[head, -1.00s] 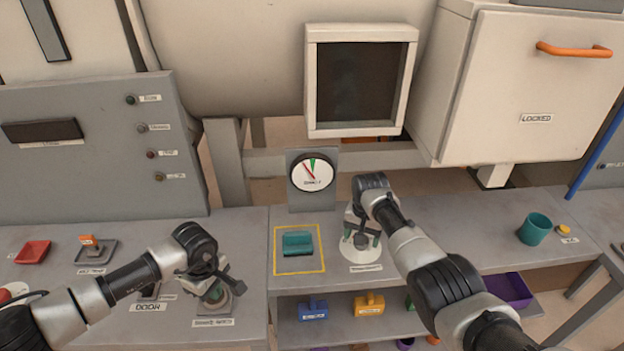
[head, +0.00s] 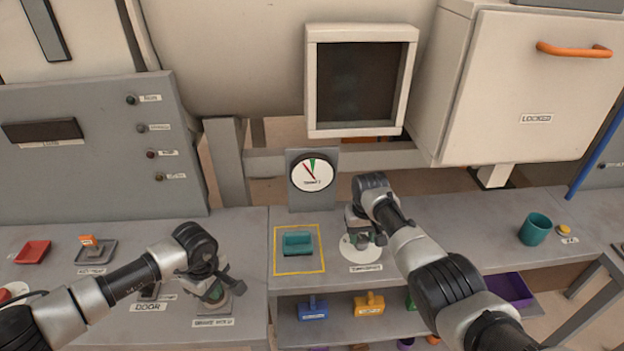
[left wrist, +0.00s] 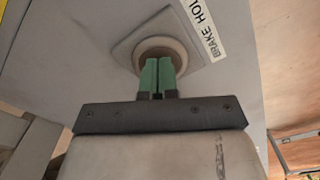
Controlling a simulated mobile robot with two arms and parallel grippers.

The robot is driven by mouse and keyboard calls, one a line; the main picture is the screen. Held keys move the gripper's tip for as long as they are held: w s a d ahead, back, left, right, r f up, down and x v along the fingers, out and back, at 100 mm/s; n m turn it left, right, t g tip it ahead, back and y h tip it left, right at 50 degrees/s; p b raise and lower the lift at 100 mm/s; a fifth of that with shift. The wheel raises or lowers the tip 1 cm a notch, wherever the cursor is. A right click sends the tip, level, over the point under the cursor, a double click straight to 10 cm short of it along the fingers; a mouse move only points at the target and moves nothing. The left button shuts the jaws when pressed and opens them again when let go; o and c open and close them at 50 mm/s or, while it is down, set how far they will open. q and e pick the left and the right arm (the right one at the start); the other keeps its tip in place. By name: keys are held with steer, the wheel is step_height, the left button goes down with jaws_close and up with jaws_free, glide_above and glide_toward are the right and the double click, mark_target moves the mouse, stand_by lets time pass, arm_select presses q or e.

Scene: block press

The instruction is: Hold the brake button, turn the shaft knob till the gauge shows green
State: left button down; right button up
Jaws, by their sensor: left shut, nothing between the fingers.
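The brake hold button (left wrist: 163,55) is a round pale-rimmed recess on a grey plate, labelled in the left wrist view. My left gripper (head: 215,292) is shut and empty. Its green fingertips reach into the rim in the left wrist view (left wrist: 157,75). They hide the button's middle, so I cannot tell how far it is pressed. My right gripper (head: 361,238) points down over a round white base (head: 350,254) with a label in front. The knob there is hidden by it, and its fingers are unclear. The gauge (head: 312,173) has its needle left of the green wedge.
A teal block (head: 298,243) sits inside a yellow square outline beside the white base. A teal cup (head: 535,229) stands at the right. A red tray (head: 33,252) lies at the far left. Coloured blocks, including a blue one (head: 312,309), lie on the shelf below.

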steer(key=shift+c, duration=0.9)
steer(key=m, duration=0.5)
steer(key=o, duration=0.9)
steer(key=shift+r, duration=4)
arm_select(q)
steer(key=shift+r, duration=3)
